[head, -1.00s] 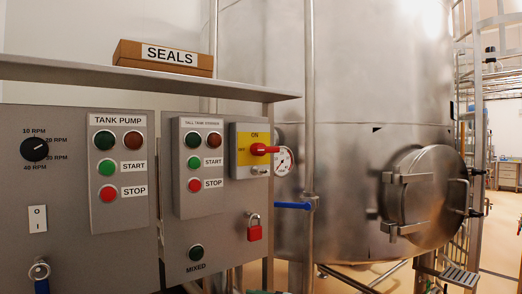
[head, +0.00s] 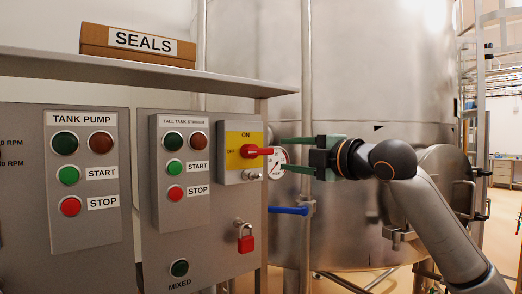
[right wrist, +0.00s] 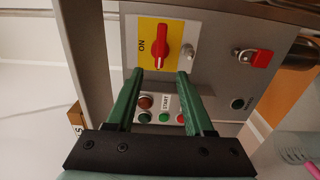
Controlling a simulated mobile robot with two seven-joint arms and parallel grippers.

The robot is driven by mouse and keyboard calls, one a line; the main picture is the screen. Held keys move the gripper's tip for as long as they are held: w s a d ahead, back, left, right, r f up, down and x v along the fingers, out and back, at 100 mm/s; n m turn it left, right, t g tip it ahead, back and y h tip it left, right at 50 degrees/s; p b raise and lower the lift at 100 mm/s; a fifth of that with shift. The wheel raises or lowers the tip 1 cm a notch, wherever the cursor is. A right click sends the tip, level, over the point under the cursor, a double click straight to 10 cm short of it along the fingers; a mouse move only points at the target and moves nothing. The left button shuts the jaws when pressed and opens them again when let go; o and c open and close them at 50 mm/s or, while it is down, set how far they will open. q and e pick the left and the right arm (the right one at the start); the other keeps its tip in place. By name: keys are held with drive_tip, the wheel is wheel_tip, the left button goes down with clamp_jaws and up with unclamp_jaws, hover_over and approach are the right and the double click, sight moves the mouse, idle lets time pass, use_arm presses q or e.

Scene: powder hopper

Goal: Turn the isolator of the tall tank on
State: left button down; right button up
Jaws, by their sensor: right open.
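The isolator is a red handle (head: 251,152) on a yellow plate (head: 232,141) on the panel's right side, with ON at its top and OFF at its left. The handle lies horizontal, not toward ON. In the right wrist view the handle (right wrist: 160,58) shows just beyond the fingertips, with ON on the left of the picture. My right gripper (head: 277,153) is open, its green fingers pointing left at the handle, one above and one below its level. In the right wrist view the gripper (right wrist: 160,75) is empty. My left gripper is out of view.
A shelf (head: 140,72) with a SEALS box (head: 138,46) runs above the panels. A red padlock (head: 245,241) hangs below the isolator. A gauge (head: 276,163), a blue lever (head: 288,210) and a vertical pipe (head: 306,80) stand close to the fingers before the steel tank (head: 375,80).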

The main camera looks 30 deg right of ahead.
sight(258, 152)
drive_tip(key=w+p, duration=0.1)
drive_tip(key=w, duration=0.5)
drive_tip(key=w+p, duration=0.1)
drive_tip(key=w, duration=0.3)
drive_tip(key=shift+a+p, duration=0.3)
drive_tip(key=shift+a, duration=0.1)
drive_tip(key=shift+s, duration=0.1)
clamp_jaws()
